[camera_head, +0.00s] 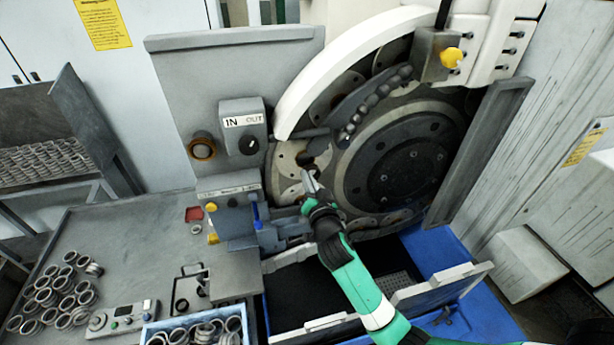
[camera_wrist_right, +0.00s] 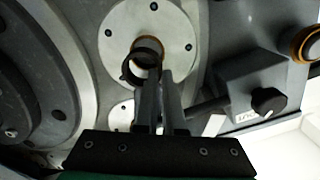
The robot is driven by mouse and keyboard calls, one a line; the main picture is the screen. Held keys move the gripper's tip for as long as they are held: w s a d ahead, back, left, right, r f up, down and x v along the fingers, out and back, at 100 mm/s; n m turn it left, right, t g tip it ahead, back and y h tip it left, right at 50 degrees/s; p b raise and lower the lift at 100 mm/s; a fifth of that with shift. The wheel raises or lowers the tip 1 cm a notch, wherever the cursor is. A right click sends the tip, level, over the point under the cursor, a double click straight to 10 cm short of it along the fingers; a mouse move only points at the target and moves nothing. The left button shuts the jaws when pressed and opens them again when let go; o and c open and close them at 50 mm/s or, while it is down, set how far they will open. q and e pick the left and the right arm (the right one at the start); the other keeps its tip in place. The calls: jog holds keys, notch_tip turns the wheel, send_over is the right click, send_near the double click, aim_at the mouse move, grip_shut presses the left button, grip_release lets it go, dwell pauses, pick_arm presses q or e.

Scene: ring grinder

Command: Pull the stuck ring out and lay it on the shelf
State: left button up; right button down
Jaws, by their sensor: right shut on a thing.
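A dark ring (camera_wrist_right: 130,68) shows in the right wrist view at the orange-edged hole of a pale round disc (camera_wrist_right: 172,25) with bolts. My right gripper (camera_wrist_right: 163,72) is shut on this ring, with its fingertips at the ring's edge and the disc close behind. In the head view my right gripper (camera_head: 310,180) reaches up to the pale disc, left of the big dark wheel. Whether the ring is still inside the hole cannot be told. A grey worktop (camera_head: 150,235) lies at the left; which surface is the shelf is unclear. My left gripper is out of view.
The large grinding wheel (camera_head: 405,165) and its curved white guard (camera_head: 325,75) stand close by. A control box (camera_head: 243,122) marked IN and OUT sits left of the disc. Loose rings (camera_head: 60,295) lie on the worktop, and a blue crate (camera_head: 150,330) holds more.

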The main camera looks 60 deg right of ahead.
jog(key=shift+s+a, duration=0.4)
jog(key=shift+a, duration=0.05)
dwell(0.5)
